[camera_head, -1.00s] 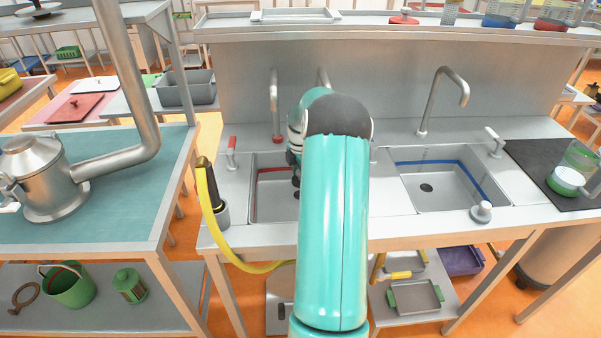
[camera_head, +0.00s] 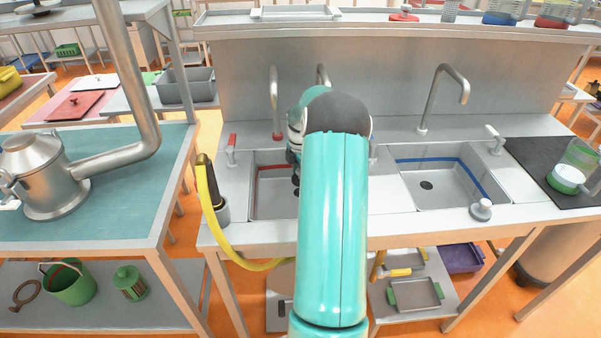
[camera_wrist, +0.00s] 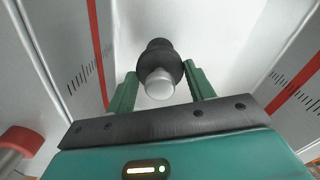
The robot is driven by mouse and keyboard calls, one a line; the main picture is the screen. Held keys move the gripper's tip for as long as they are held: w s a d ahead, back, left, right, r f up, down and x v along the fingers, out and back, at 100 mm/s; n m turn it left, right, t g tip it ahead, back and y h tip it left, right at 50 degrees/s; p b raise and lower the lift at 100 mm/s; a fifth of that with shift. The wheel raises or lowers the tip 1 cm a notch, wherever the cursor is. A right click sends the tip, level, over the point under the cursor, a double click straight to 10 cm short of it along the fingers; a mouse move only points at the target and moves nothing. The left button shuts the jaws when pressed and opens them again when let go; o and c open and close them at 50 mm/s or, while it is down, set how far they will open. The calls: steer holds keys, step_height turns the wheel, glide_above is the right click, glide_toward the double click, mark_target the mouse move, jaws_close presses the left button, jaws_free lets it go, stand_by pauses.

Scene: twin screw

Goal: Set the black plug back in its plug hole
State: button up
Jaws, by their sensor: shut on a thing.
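My gripper (camera_wrist: 160,76) shows in the wrist view with its two green fingers on either side of the black plug (camera_wrist: 159,56), shut on it. The plug has a dark round collar, a pale grey knob facing the camera and a narrower black end beyond. It is over the pale floor of the red-striped left basin (camera_wrist: 215,30). In the head view, my arm covers part of this basin (camera_head: 265,205) and the plug cannot be made out.
The right basin (camera_head: 450,195) has a blue stripe and a dark drain hole. Taps (camera_head: 274,95) stand behind the basins. A red-handled lever (camera_head: 231,145) and a black-and-yellow hose sprayer (camera_head: 207,180) are at the left. A grey-white knob (camera_head: 481,210) sits at the right basin's front edge.

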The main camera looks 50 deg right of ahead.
steer(key=shift+f, duration=0.2)
steer(key=shift+f, duration=1.15)
steer(key=shift+f, duration=0.1)
steer(key=shift+f, duration=0.75)
steer(key=shift+f, duration=0.2)
steer(key=shift+f, duration=0.3)
stand_by(0.4)
steer(key=o, duration=1.6)
